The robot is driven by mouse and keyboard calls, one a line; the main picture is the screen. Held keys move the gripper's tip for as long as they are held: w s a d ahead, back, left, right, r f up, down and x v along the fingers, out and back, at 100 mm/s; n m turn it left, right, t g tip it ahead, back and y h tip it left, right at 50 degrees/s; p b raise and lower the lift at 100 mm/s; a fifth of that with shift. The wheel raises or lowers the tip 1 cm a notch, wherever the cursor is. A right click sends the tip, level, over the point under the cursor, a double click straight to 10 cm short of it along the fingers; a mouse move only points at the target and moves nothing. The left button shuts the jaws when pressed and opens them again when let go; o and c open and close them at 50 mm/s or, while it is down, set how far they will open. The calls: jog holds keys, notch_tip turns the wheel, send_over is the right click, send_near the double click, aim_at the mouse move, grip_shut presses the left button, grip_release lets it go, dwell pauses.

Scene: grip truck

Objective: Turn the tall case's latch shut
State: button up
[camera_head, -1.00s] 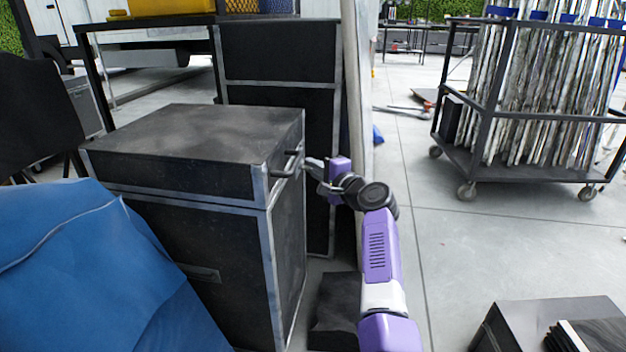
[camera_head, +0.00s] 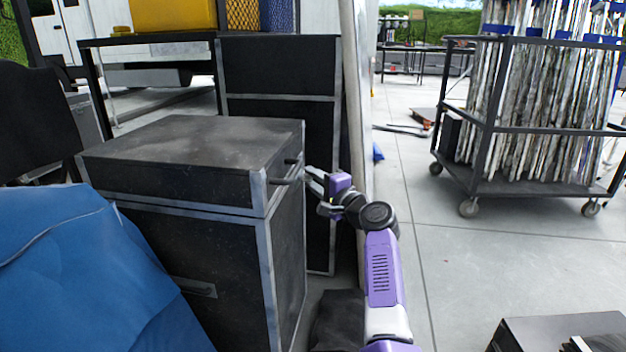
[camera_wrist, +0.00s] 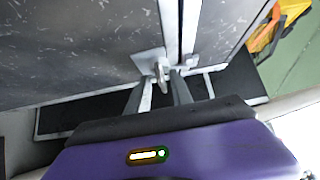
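The tall case (camera_head: 282,260) is a dark box with metal edging and a lid seam, at the left of centre in the head view. A dark handle-like bar (camera_head: 287,175) sticks out near its top right corner. In the wrist view the latch (camera_wrist: 161,78) is a small metal piece by a plate at the case's edging. My gripper (camera_head: 311,178) is at the right face of the case. In the wrist view my gripper (camera_wrist: 160,90) has its fingers apart, one on each side of the latch. I cannot tell whether either finger touches it.
A blue cover (camera_head: 85,275) lies in front at the left. A taller dark case (camera_head: 278,62) stands behind, beside a pale upright panel (camera_head: 356,110). A wheeled cart (camera_head: 530,185) with silvery sheets is at the right.

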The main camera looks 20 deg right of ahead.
jog(key=shift+r, duration=0.1)
jog(key=s+d+p, duration=0.1)
jog(key=s+p, duration=0.2)
jog(key=s, duration=0.4)
jog(key=shift+s+p, duration=0.35)
jog(key=shift+p, duration=0.05)
jog(key=shift+d, duration=0.1)
